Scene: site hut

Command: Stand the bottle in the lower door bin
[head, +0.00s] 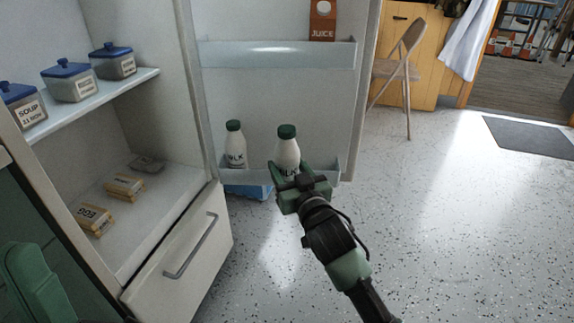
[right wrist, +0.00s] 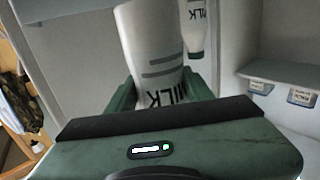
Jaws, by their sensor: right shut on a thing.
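A white milk bottle (head: 287,148) with a green cap is upright at the lower door bin (head: 328,172) of the open fridge door. My right gripper (head: 298,180) is shut on this bottle low on its body. The gripper hides the bottle's base, so I cannot tell whether it rests on the bin floor. In the right wrist view the bottle (right wrist: 150,45) stands between the fingers. A green part of my left arm (head: 32,285) shows at the lower left; its fingers cannot be made out.
A second milk bottle (head: 235,143) stands in the same bin to the left. An upper door bin (head: 275,55) holds a juice carton (head: 322,20). Fridge shelves with tubs and packets are at left, above a drawer (head: 185,255). A folding chair (head: 398,70) stands behind the door.

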